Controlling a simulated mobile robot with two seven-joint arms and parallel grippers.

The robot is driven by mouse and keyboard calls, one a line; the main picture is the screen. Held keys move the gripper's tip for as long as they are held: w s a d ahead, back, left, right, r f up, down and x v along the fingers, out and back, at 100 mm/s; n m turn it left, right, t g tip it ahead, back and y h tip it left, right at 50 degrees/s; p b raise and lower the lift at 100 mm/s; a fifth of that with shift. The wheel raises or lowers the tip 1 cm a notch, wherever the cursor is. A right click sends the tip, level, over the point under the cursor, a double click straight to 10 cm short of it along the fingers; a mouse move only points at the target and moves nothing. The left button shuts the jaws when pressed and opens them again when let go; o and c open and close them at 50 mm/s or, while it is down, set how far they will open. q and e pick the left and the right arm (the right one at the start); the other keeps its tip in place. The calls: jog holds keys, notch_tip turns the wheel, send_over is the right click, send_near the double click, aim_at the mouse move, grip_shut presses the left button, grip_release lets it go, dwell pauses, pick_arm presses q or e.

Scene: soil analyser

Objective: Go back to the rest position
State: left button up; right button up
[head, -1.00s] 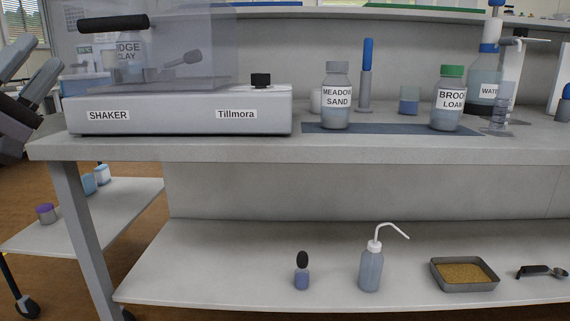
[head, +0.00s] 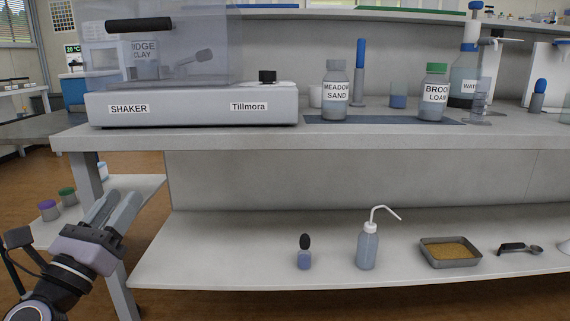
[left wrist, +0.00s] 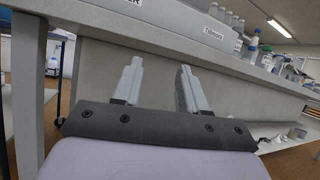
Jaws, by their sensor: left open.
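My left gripper (head: 112,212) is at the lower left of the head view, in front of the bench's left leg and below the bench top. Its two fingers are apart with nothing between them. The left wrist view also shows its fingers (left wrist: 158,88), open and empty, with the bench's underside beyond them. My right gripper is in neither view.
The bench top (head: 330,138) carries the shaker (head: 200,106), the meadow sand bottle (head: 335,92) and the brook loam bottle (head: 433,95). The lower shelf (head: 220,255) holds a wash bottle (head: 367,248) and a soil tray (head: 450,255). A side trolley (head: 130,190) stands behind my gripper.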

pick_arm(q)
jog(key=s+d+f+n+g, duration=0.4)
jog(key=s+d+f+n, duration=0.3)
jog(key=f+n, duration=0.5)
jog(key=s+d+f+n+g, duration=0.4)
jog(key=s+d+f+n, duration=0.45)
jog(key=n, duration=0.85)
jog(key=s+a+r+n+g+y+p, duration=0.1)
jog(key=r+p, duration=0.6)
jog(key=p, duration=1.1)
jog(key=s+a+r+n+g+y+p, duration=0.1)
jog(key=s+a+r+n+g+p, duration=0.2)
jog(key=p, duration=1.6)
notch_tip(320, 180, up, 5)
jog(key=s+a+n, duration=0.2)
jog(key=shift+s+a+y, duration=0.3)
jog(key=shift+s+a, duration=0.1)
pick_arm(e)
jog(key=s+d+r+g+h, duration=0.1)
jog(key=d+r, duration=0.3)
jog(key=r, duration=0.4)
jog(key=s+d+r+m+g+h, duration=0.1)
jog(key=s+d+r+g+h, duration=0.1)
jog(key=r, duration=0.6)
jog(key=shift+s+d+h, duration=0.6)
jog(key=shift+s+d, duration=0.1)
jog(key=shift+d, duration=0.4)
